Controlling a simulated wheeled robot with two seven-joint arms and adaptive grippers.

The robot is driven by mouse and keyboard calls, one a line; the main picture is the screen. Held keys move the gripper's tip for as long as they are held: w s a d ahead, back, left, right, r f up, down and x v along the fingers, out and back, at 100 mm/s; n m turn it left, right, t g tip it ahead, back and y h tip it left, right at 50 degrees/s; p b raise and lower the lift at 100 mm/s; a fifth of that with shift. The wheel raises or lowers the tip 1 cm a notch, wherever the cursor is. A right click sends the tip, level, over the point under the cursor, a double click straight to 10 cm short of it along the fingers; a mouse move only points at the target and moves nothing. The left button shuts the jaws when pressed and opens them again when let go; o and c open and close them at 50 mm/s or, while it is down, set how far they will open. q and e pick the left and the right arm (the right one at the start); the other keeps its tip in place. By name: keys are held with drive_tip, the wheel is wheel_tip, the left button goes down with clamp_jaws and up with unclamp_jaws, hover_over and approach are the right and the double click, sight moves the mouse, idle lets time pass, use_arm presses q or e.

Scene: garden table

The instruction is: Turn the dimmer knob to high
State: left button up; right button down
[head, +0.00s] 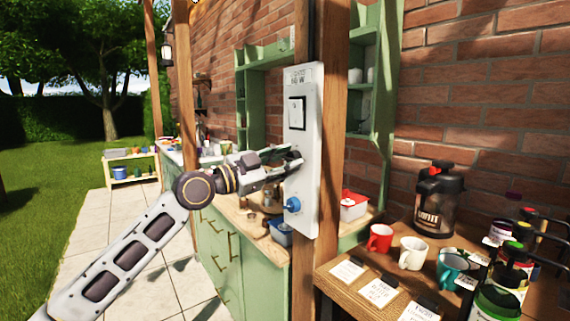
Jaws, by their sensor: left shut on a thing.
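A white upright panel (308,140) with a printed label at its top is mounted on a wooden post. It carries a black-framed plate (297,112) near the top and a blue knob (292,205) near the bottom. My left gripper (291,160) reaches in from the left to the middle of the panel, between the plate and the blue knob. It is shut on the dimmer knob, which the fingers mostly hide. The knob's setting cannot be read. My right gripper is out of view.
At right, a wooden table (335,283) holds a red mug (380,238), a white mug (413,253), a teal mug (452,267), a coffee dispenser (437,195) and several bottles. Behind the panel is a green cabinet (225,255) with a cluttered top. Open paving lies at left.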

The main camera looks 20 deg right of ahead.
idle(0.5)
use_arm(q)
drive_tip(key=o, duration=1)
drive_tip(key=shift+s, duration=0.1)
drive_tip(key=shift+o, duration=0.2)
drive_tip(key=v, duration=1.2)
